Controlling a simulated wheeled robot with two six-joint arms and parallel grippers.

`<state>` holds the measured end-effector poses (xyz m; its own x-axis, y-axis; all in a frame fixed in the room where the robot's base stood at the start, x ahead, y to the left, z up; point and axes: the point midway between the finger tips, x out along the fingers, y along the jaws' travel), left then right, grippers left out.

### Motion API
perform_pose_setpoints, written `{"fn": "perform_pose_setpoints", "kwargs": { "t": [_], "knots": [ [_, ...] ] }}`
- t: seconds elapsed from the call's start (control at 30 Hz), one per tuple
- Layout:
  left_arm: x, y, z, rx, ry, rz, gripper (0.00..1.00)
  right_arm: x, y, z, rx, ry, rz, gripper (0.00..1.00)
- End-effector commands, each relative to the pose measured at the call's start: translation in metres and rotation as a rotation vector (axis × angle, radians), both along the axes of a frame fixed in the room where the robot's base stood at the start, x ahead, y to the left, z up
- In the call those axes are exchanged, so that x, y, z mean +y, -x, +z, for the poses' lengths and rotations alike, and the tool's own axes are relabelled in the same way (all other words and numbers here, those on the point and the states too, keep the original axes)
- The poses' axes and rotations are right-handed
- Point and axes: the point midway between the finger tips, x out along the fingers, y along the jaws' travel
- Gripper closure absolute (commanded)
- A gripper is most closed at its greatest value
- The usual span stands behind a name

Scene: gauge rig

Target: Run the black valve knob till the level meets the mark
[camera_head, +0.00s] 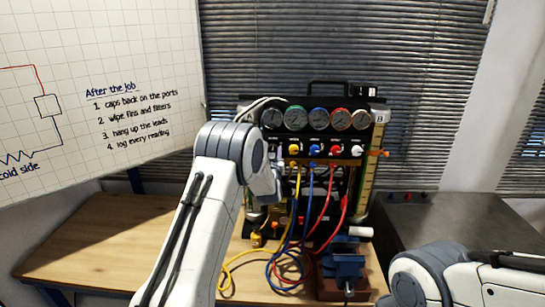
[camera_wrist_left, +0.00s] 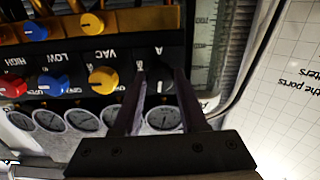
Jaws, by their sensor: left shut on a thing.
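The black valve knob (camera_wrist_left: 167,84), with a white pointer line, sits beside the letter A on the rig's panel in the left wrist view. My left gripper (camera_wrist_left: 160,76) has its two fingers on either side of the knob and is shut on it. In the head view my left arm covers the knob and most of the gripper (camera_head: 271,185). A graduated sight column (camera_wrist_left: 203,38) stands beside the knob in the left wrist view; its level and mark cannot be made out. My right gripper is out of view; only part of its arm shows.
The rig carries a row of gauges (camera_head: 318,118) and yellow, blue, red and white knobs. Column B (camera_head: 372,165) has an orange clip (camera_head: 377,153). Coloured hoses (camera_head: 290,262) hang onto the wooden bench (camera_head: 110,240), near a blue vise (camera_head: 343,266). A whiteboard (camera_head: 95,60) stands left.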

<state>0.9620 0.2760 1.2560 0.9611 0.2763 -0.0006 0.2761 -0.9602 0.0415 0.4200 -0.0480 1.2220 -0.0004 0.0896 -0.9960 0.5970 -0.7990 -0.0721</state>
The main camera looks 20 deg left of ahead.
Motion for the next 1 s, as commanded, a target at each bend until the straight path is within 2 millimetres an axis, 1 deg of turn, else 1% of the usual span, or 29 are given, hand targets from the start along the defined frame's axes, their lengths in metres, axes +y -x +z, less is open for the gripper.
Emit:
{"fn": "perform_pose_setpoints", "kwargs": {
  "t": [0.03,0.4,0.7,1.0],
  "knots": [
    [0.0,0.0,-0.004,0.006,-0.029,0.001,1.0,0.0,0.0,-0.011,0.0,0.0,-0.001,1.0],
    [0.001,0.0,-0.004,0.096,-0.349,0.0,1.0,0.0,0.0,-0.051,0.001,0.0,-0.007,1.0],
    [0.001,0.0,-0.003,0.177,-0.623,0.001,1.0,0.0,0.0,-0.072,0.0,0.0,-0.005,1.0],
    [0.001,0.0,-0.001,0.257,-0.896,-0.001,1.0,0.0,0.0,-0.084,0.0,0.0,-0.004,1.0]
  ]
}}
